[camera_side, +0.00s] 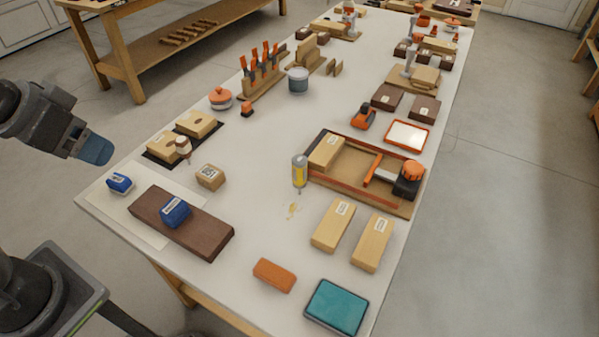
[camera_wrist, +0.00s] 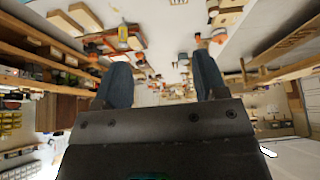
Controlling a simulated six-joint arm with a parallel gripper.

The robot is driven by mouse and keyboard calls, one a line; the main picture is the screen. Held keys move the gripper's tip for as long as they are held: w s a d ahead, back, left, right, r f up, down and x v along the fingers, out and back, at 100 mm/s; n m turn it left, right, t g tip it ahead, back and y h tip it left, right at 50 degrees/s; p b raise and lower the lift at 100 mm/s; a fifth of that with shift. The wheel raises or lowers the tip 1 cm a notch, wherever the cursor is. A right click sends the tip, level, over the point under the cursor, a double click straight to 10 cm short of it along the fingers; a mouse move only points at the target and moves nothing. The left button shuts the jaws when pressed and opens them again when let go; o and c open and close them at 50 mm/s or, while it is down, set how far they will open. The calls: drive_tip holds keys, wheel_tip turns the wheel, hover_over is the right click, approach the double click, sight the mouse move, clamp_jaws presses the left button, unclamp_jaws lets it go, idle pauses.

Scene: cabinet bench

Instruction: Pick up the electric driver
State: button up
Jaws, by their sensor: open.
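A black and orange tool (camera_side: 408,183) lies at the right end of the shallow wooden tray (camera_side: 340,186), with an orange and white bar beside it. It may be the electric driver, but I cannot tell for sure. A smaller orange and black tool (camera_side: 363,117) sits on the table behind the tray. My gripper (camera_side: 96,151) is at the far left in the side view, raised above the table's left edge and far from both tools. In the wrist view my gripper (camera_wrist: 161,62) has its two blue-grey fingers wide apart with nothing between them.
A brown board (camera_side: 205,238) with a blue block (camera_side: 175,211) lies at the near left. A yellow-labelled bottle (camera_side: 299,171) stands left of the tray. Wooden blocks (camera_side: 333,227), an orange block (camera_side: 274,275) and a teal pad (camera_side: 336,306) lie in front. The table's middle is partly clear.

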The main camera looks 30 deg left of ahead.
drive_tip(key=w+d+r+n+g, duration=0.2)
drive_tip(key=w+d+r+n, duration=0.1)
drive_tip(key=w, duration=0.6)
drive_tip(key=n+g, duration=0.4)
drive_tip(key=n, duration=0.6)
hover_over(299, 169)
drive_tip(key=w, duration=0.1)
wheel_tip(299, 169, down, 15)
drive_tip(key=f, duration=1.3)
drive_tip(key=shift+w+a+f, duration=0.2)
drive_tip(key=shift+w+a, duration=0.05)
drive_tip(key=shift+a, duration=0.1)
drive_tip(key=shift+c, duration=0.4)
drive_tip(key=c, duration=1.1)
